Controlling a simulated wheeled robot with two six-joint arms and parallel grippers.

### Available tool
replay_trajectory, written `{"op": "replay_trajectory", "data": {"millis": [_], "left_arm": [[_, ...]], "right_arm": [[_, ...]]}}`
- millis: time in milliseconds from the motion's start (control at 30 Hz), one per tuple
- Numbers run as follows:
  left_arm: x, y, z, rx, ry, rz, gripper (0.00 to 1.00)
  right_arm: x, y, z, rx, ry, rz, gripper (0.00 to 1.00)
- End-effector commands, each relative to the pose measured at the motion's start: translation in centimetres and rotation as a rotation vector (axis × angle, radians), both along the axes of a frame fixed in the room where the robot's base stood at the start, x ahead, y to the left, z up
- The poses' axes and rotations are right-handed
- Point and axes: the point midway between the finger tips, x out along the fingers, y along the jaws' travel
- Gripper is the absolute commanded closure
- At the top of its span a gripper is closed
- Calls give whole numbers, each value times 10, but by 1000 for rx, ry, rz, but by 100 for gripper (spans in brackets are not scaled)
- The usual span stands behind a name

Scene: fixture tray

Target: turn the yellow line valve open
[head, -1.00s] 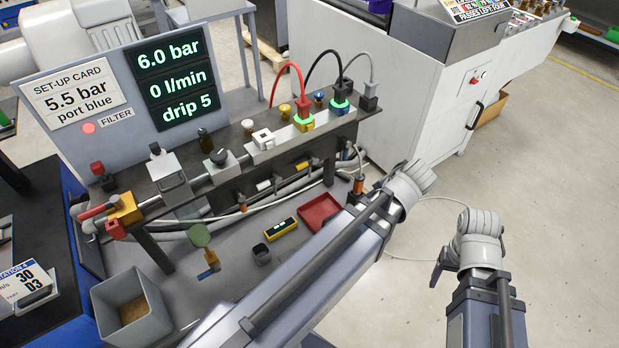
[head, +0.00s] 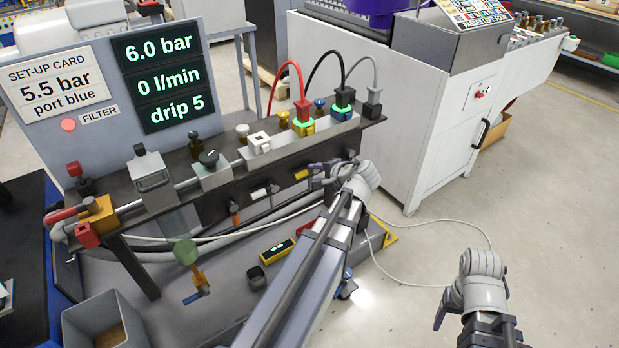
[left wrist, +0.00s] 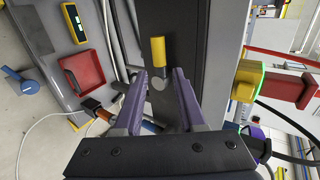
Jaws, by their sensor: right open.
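The yellow line valve's lever (head: 301,174) sits on the front face of the dark rail, in a row with orange and white levers. In the left wrist view the yellow lever (left wrist: 158,50) points up the picture, just beyond the fingertips and in line with the gap between them. My left gripper (head: 322,173) is close to its right side in the head view. In the wrist view the left gripper (left wrist: 158,88) has its purple fingers apart, with nothing held. My right gripper (head: 441,310) is low at the right, away from the rail, open and only partly visible.
The rail (head: 226,190) carries knobs and plugs with red, black and grey hoses. The display (head: 160,75) reads 6.0 bar, 0 l/min, drip 5. A red tray (left wrist: 85,68) and a yellow device (head: 277,249) lie below. Floor at right is mostly clear.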

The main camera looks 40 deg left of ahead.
Motion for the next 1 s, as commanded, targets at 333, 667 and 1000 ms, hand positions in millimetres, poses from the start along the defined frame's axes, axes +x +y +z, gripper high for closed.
{"op": "replay_trajectory", "data": {"millis": [333, 667, 1000], "left_arm": [[13, 34, -27, -1, 0, 1, 60], [13, 37, -27, -1, 0, -1, 60], [13, 37, -27, -1, 0, -1, 93]], "right_arm": [[0, 0, -26, 0, 0, 0, 33], [0, 0, -27, 0, 0, 0, 33], [0, 0, -27, 0, 0, 0, 33]]}}
